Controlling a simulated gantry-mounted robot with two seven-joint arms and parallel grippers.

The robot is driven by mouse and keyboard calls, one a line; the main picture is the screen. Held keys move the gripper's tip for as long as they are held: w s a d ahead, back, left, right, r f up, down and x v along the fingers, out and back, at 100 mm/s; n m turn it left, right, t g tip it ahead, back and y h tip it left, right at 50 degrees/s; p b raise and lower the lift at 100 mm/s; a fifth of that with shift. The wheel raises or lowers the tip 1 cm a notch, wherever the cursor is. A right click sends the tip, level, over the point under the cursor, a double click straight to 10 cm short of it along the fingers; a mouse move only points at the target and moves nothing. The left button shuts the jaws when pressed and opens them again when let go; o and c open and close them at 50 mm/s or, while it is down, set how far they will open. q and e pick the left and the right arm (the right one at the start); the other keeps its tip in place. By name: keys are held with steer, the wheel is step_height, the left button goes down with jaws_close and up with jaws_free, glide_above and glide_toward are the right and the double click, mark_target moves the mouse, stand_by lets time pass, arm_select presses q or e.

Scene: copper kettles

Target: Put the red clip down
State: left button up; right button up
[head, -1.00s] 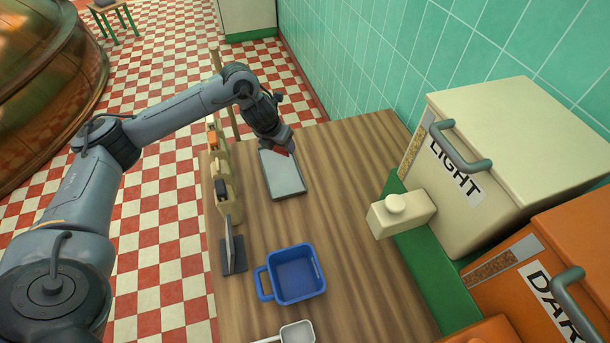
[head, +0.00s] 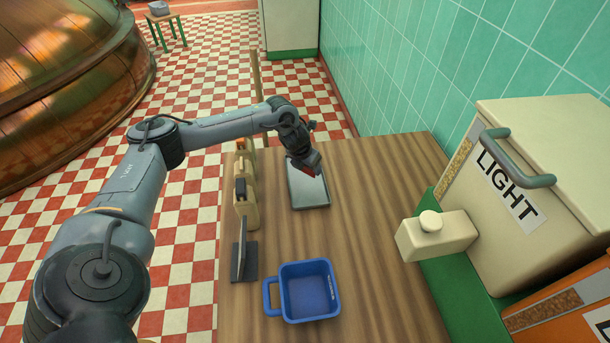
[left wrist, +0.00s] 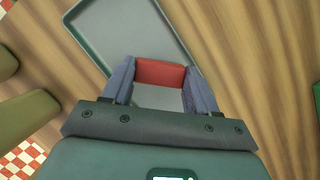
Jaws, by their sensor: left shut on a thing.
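My left gripper (head: 311,171) is shut on the red clip (left wrist: 160,73), which sits between its two fingertips in the left wrist view. In the head view only a small red part of the clip shows at the fingertips. The gripper is over the grey tray (head: 309,198), near its far right part. Whether the clip touches the tray I cannot tell. My right gripper is not in view.
A blue handled tub (head: 307,291) stands on the wooden table (head: 375,220) in front of the tray. A dark upright stand (head: 243,255) and tan holders (head: 246,205) line the left edge. The cream LIGHT bin (head: 540,160) stands at right. The table's middle is clear.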

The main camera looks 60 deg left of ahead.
mark_target(303, 171)
arm_select(q)
steer(key=shift+s+a+f, duration=0.25)
steer(key=shift+a+f, duration=0.35)
steer(key=shift+a, duration=0.3)
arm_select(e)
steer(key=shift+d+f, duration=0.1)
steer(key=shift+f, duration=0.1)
arm_select(q)
steer(key=shift+f+b, duration=0.5)
steer(key=shift+f, duration=1.55)
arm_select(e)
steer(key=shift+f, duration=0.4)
arm_select(q)
steer(key=shift+f, duration=0.1)
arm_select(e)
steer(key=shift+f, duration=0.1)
arm_select(q)
steer(key=o, duration=1)
